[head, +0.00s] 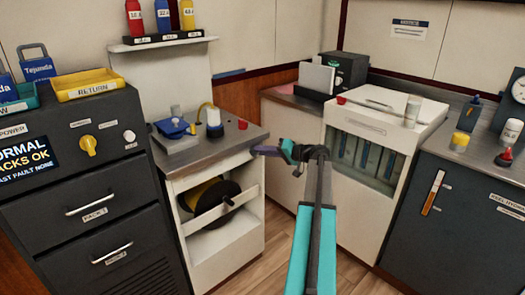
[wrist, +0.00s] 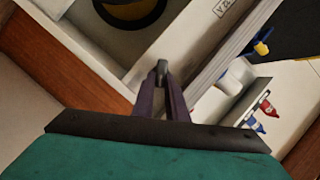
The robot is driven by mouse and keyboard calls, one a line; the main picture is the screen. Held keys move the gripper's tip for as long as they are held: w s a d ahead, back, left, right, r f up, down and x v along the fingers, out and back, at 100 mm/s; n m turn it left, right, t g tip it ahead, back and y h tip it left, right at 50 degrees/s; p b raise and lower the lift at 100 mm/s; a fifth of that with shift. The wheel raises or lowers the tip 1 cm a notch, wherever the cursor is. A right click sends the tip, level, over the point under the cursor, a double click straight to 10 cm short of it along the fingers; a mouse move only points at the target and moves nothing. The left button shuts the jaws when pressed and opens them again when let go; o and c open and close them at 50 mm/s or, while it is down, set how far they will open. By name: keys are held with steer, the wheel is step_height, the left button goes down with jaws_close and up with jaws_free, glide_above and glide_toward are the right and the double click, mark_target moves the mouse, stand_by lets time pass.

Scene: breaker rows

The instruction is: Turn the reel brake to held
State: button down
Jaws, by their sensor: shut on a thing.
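The cable reel (head: 228,193), black-flanged with yellow cable, sits in the open front of a white cabinet (head: 258,214). Part of it shows at the top of the wrist view (wrist: 130,14). My gripper (head: 259,151) is at the cabinet's right front upper corner. In the wrist view my dark fingers (wrist: 162,82) are shut on a small grey handle (wrist: 162,68) in front of the white cabinet face. This looks like the reel brake handle, but its setting cannot be read. The fingers hide most of it, and in the head view it cannot be made out.
A blue device (head: 174,128), a white bottle-like fitting with a yellow hose (head: 214,118) and a red knob (head: 243,124) are on the cabinet top. A dark drawer unit (head: 100,215) stands left, a white glass-fronted cabinet (head: 340,170) right. Wooden floor (head: 275,245) lies between.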

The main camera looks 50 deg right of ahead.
steer(key=shift+w+f+m+t+y+p, duration=0.1)
steer(key=shift+f+m+t+y+p, duration=0.2)
steer(key=shift+m, duration=0.6)
steer(key=shift+w+m+t+y+p, duration=0.1)
steer(key=shift+m+t+y, duration=0.25)
steer(key=shift+m, duration=0.55)
steer(key=shift+f+m+t+y+p, duration=0.15)
steer(key=shift+m+t+y+p, duration=0.15)
steer(key=shift+m, duration=0.6)
steer(key=c, duration=1.8)
jaws_free()
steer(key=shift+o, duration=0.2)
steer(key=shift+f, duration=0.1)
steer(key=shift+s+d, duration=0.1)
steer(key=shift+s, duration=0.05)
steer(key=v, duration=1.3)
steer(key=shift+s, duration=0.3)
steer(key=shift+f, duration=0.1)
